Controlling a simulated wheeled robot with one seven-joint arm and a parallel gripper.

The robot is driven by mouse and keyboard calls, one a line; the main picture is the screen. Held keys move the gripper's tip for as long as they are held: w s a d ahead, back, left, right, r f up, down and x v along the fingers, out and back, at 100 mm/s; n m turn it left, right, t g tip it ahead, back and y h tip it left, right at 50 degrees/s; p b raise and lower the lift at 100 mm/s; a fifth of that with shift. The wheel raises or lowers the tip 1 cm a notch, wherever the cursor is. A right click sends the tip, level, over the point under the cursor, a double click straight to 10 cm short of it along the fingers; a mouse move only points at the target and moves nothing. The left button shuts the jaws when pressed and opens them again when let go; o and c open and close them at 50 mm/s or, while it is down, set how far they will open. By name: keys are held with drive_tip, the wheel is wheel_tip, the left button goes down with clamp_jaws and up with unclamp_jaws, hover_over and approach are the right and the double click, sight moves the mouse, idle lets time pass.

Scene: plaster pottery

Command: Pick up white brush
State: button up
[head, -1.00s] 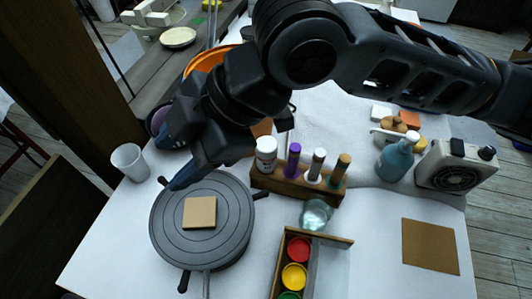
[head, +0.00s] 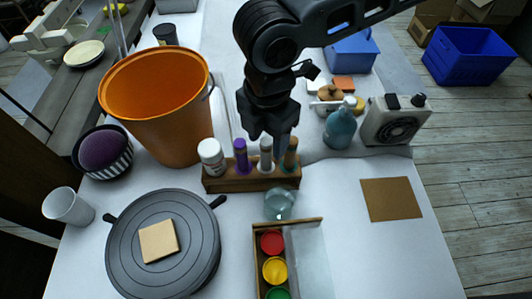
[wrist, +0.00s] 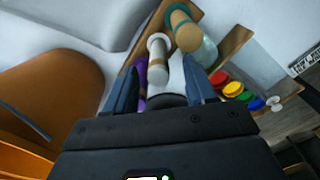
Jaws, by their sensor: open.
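The white brush (head: 266,155) stands upright in a wooden rack (head: 240,184). A purple brush (head: 241,155) is to its left and a brown-topped brush (head: 291,153) to its right. My gripper (head: 272,137) is over the rack, close to the white brush, and partly overlaps it in the head view. In the wrist view the white brush (wrist: 158,60) appears ahead, between the two open blue fingers (wrist: 160,82). The fingers hold nothing that I can see. Whether they touch the brush I cannot tell.
A white jar (head: 211,157) stands at the rack's left end. A large orange bucket (head: 165,125) is behind left. A glass jar (head: 280,204) and a box of paint pots (head: 288,222) are in front. A dark turntable (head: 190,250) lies at front left. A blue bottle (head: 340,128) is at right.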

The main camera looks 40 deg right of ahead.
sight(266, 160)
drive_tip(key=shift+w+f, duration=0.1)
drive_tip(key=shift+f, duration=1.85)
drive_tip(key=shift+c, duration=0.4)
clamp_jaws()
